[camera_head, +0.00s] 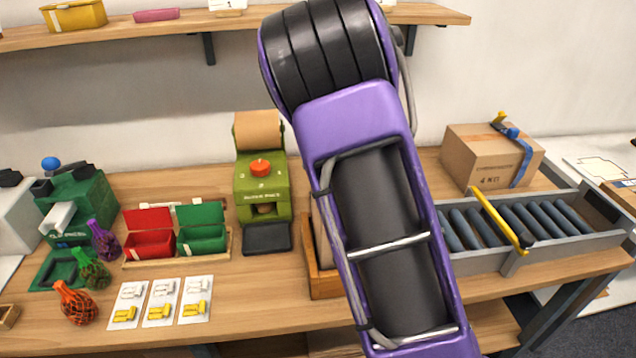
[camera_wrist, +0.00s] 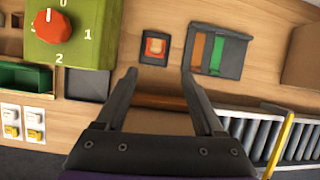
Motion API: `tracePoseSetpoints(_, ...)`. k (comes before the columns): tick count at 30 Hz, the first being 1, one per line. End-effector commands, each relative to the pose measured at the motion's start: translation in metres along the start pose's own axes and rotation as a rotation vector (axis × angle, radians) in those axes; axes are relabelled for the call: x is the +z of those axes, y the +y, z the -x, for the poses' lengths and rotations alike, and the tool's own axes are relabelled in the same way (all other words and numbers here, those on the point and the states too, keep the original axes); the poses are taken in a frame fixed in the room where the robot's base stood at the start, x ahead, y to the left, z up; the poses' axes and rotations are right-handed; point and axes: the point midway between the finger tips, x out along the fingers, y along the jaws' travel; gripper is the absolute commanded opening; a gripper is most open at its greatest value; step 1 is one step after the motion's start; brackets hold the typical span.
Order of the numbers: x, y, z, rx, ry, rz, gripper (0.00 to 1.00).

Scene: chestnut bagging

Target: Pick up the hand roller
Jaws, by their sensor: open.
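A small tool (camera_head: 510,131) with blue, dark and yellow parts lies on top of the cardboard box (camera_head: 480,160) at the right in the head view. It may be the hand roller, but I cannot tell for sure. A blue strip runs from it down the box side. In the wrist view my gripper (camera_wrist: 160,74) is open and empty, over the table. The same view shows no clear hand roller; only part of a brown box shows at its right edge (camera_wrist: 303,58). My purple arm hides the middle of the table and my gripper in the head view.
A roller conveyor (camera_head: 455,262) with a yellow bar (camera_head: 497,220) stands in front of the box. A green machine with an orange knob (camera_head: 260,168) stands left of my arm. A wooden tray (camera_head: 323,283) is partly hidden. A dark pad (camera_wrist: 155,60) lies ahead of the fingers.

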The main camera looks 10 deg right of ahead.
Motion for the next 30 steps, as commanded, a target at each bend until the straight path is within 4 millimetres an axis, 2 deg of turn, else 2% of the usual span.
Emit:
tracePoseSetpoints(5,-0.005,-0.001,-0.018,0.018,0.013,-0.093,0.7)
tracePoseSetpoints(18,-0.005,0.001,-0.108,0.017,0.012,-0.09,0.7)
tracePoseSetpoints(21,-0.005,0.002,-0.121,0.017,0.01,-0.089,0.7)
tracePoseSetpoints(28,-0.004,0.003,-0.136,0.017,0.011,-0.087,0.7)
tracePoseSetpoints(30,-0.003,0.005,-0.146,0.017,0.012,-0.086,0.7)
